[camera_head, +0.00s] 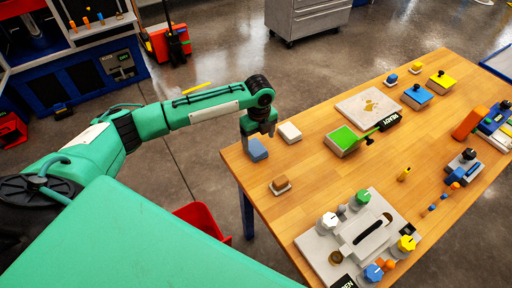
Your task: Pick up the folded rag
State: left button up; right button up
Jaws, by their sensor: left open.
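A blue folded piece that looks like the folded rag (257,153) lies on the wooden table (318,165) near its left corner. My left gripper (259,138) is open and points down right at the blue piece, with its fingers at the far side of it in the picture. I cannot tell whether the fingers touch it. The gripper covers part of its upper edge. My right gripper does not show.
A white block (290,132) sits close to the right of the gripper. A small brown block (280,184) lies nearer the front edge. A grey fixture with coloured knobs (335,240) and a green-topped box (343,139) stand on the table. A red bin (205,220) is below.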

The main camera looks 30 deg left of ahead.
aim_at(257, 149)
pick_arm(q)
jog(key=shift+f, duration=0.25)
notch_tip(257, 149, down, 4)
jog(key=shift+a+r+p, duration=0.15)
jog(key=shift+r+p, duration=0.05)
jog(key=shift+p, duration=0.9)
jog(key=shift+f, duration=0.55)
jog(key=c, duration=1.1)
